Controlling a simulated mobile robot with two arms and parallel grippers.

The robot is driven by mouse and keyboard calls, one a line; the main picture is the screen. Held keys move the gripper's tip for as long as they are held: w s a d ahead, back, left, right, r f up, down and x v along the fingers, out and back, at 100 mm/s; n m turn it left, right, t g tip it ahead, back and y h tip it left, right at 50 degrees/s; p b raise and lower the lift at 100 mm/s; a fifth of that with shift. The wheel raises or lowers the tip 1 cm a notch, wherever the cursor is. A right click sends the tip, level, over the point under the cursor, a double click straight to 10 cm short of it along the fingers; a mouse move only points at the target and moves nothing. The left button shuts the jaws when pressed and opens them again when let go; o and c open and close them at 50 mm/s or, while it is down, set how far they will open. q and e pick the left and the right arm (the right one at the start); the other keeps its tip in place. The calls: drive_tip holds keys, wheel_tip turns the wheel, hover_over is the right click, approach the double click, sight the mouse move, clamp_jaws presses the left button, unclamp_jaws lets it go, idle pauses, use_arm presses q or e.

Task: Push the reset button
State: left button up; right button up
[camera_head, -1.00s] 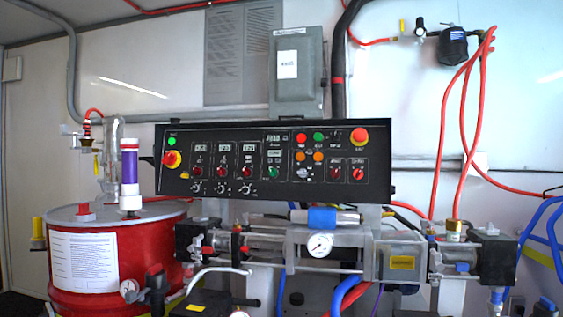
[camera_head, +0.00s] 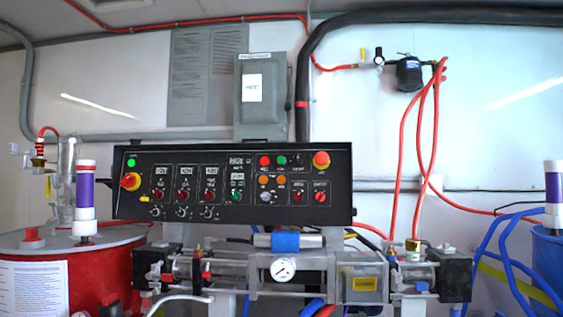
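The black control panel (camera_head: 335,207) stands in the middle of the head view, facing me. The labels are too small to read, so I cannot tell which button is the reset. Neither gripper is in view.
A pump assembly with a pressure gauge (camera_head: 283,268) sits below the panel. A red drum (camera_head: 85,283) stands left and a blue drum (camera_head: 548,262) right. Red hoses (camera_head: 420,150) and blue hoses (camera_head: 505,250) hang at the right. A grey box (camera_head: 262,110) is on the wall above.

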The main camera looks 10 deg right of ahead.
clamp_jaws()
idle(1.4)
